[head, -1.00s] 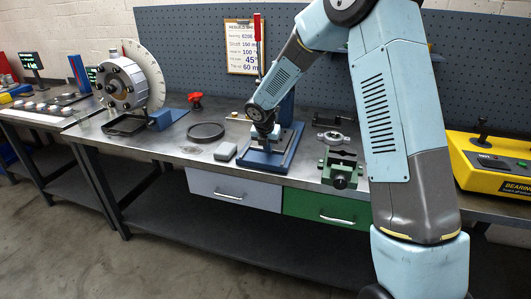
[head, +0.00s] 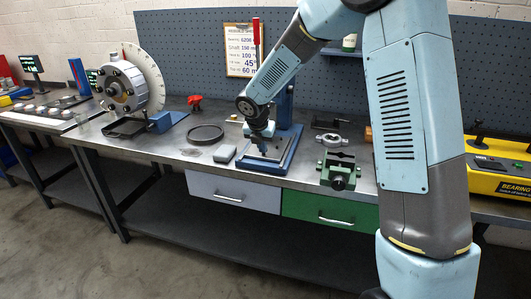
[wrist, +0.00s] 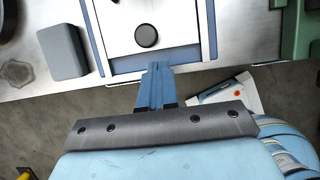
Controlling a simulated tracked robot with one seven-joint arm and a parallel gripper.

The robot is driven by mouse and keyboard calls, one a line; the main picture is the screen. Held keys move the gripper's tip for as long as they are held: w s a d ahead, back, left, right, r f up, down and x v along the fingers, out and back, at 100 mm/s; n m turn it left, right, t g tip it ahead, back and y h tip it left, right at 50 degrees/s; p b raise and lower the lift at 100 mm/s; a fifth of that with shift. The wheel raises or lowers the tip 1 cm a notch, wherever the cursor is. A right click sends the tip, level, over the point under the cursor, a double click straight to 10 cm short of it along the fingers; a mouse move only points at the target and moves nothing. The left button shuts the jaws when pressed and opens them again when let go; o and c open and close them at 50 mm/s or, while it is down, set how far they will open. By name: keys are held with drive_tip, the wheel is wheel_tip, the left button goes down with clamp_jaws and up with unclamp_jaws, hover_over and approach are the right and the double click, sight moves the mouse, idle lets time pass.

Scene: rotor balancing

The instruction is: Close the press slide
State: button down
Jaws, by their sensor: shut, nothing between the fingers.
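The press has a blue base (head: 284,160), an upright blue column (head: 284,108) and a red lever (head: 257,35). A pale flat slide plate (wrist: 125,22) lies within the blue base in the wrist view, with a dark round disc (wrist: 146,36) on it. My gripper (head: 262,150) is at the front of the press, low over the base. In the wrist view my gripper (wrist: 158,66) is shut and empty, its tips at the plate's front edge. I cannot tell whether they touch it. My arm partly hides the plate in the head view.
A grey block (wrist: 62,52) lies just left of the press. A dark ring (head: 205,133) is farther left. A green vise (head: 340,170) stands to the right, with a metal flanged ring (head: 332,140) behind it. The bench's front edge is close to my gripper.

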drive_tip(key=s+d+r+m, duration=1.3)
drive_tip(key=s+r+m, duration=0.25)
drive_tip(key=r, duration=0.25)
drive_tip(key=s+d+r+m, duration=0.1)
drive_tip(key=s+d+m, duration=0.2)
drive_tip(key=s+m, duration=0.5)
drive_tip(key=s+d+r+m+t+y, duration=0.1)
drive_tip(key=s+d+m, duration=0.3)
drive_tip(key=s+m, duration=0.4)
drive_tip(key=shift+s+y, duration=0.3)
drive_tip(key=shift+s, duration=2.1)
drive_tip(key=shift+r+m, duration=0.1)
drive_tip(key=shift+m, duration=0.15)
